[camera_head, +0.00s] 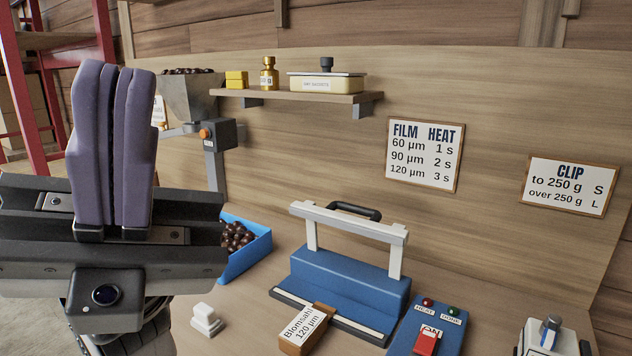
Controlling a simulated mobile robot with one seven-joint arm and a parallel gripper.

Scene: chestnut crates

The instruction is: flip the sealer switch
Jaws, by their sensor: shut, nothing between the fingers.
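My gripper (117,75) is at the left, close to the camera, its purple fingers pointing up and pressed together with nothing between them. The sealer (345,282) is a blue body with a raised white bar and a black handle, standing on the bench at the lower middle. A blue control box (451,336) stands to its right. It has a red lamp (428,302) marked HEAT, a green lamp (453,311) marked DONE, and a red switch (425,342) with an ON label above it. My gripper is well left of the switch and apart from it.
A tag reading "Blomsahl 120 µm" (303,326) stands before the sealer. A blue tray of chestnuts (247,262), a small white block (206,318) and a hopper (190,95) are left. A white device (550,338) stands right. Wall signs list film heat (423,153) and clip sizes (568,186).

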